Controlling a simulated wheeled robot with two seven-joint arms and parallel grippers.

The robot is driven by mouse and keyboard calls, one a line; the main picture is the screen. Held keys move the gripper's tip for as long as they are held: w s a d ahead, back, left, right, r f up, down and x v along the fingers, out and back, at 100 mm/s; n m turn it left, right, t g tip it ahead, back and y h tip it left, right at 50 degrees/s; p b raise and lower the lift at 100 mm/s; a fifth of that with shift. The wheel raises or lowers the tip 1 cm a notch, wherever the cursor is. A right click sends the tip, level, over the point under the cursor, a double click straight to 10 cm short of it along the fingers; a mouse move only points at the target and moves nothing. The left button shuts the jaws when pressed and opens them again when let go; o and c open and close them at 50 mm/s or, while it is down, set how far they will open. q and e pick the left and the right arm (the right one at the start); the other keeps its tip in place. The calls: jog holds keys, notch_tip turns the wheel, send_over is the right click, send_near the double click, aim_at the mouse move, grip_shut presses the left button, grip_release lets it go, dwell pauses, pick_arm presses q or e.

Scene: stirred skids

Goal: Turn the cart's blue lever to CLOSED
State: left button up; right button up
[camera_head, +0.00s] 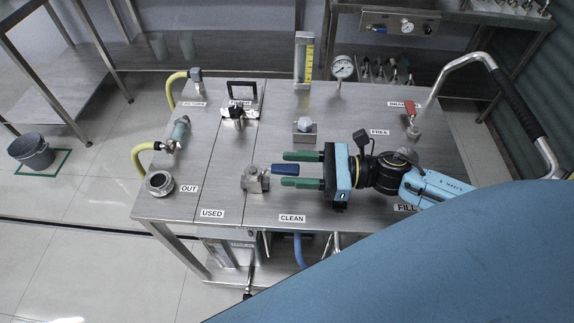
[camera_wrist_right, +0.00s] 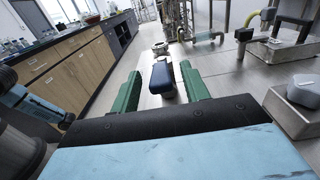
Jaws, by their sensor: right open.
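The blue lever (camera_head: 285,169) sits on a metal valve body (camera_head: 255,181) near the front middle of the cart's steel top. Its handle points right, toward my right gripper. My right gripper (camera_head: 288,170) is open, with one green finger on each side of the handle. In the right wrist view the blue lever (camera_wrist_right: 162,78) lies between the two green fingertips (camera_wrist_right: 160,80), with gaps visible; I cannot tell whether either finger touches it. No CLOSED mark is readable. My left gripper is not in view.
The cart top (camera_head: 225,150) also bears a red lever (camera_head: 411,112), a grey knob block (camera_head: 305,131), a gauge (camera_head: 342,68), a clear tube with a yellow scale (camera_head: 304,60), a black-handled clamp (camera_head: 240,97) and an open round port (camera_head: 160,183). A push handle (camera_head: 515,100) rises at right.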

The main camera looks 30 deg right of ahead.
jog(key=shift+x, duration=0.95)
grip_shut()
